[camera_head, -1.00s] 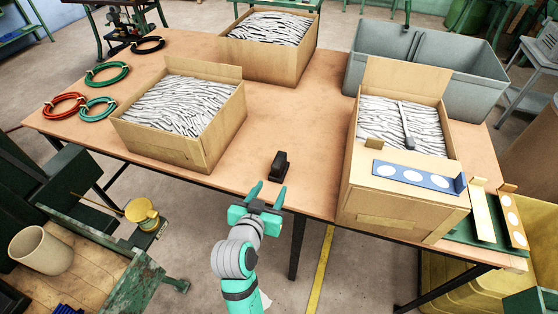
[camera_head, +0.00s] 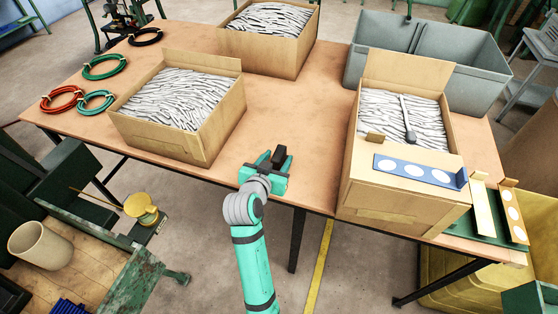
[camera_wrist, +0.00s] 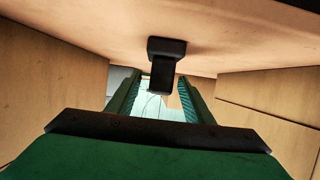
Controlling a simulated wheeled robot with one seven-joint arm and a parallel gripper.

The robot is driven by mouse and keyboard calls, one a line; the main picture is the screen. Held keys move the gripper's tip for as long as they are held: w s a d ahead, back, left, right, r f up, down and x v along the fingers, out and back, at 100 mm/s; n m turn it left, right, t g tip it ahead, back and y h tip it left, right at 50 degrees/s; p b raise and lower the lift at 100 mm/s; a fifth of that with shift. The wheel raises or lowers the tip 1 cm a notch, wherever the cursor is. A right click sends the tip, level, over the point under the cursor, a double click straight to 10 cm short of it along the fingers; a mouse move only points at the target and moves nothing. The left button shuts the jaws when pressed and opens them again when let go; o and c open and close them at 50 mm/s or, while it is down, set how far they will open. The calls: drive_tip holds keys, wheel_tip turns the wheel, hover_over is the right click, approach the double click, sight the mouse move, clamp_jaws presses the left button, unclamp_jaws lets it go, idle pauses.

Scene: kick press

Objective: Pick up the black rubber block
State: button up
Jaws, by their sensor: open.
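The black rubber block (camera_head: 279,154) stands on the wooden table near its front edge, between two cardboard boxes. In the wrist view the black block (camera_wrist: 165,68) lies ahead of the fingers, near the middle between them. My gripper (camera_head: 274,161) is open at the table's front edge, with its fingers reaching to the block. The wrist view shows the two green fingers of my gripper (camera_wrist: 158,95) apart, one on each side of the block's line. Whether either finger touches the block cannot be told. The block's lower part is partly hidden by my gripper in the head view.
An open box of white strips (camera_head: 160,140) stands left of the block, and another box (camera_head: 385,205) stands close on the right. A third box (camera_head: 258,52) is behind. Coloured cable coils (camera_head: 104,68) lie at the left. The tabletop (camera_head: 290,105) behind the block is clear.

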drive_tip(key=shift+x, duration=1.1)
clamp_jaws()
drive_tip(key=shift+w+r, duration=0.1)
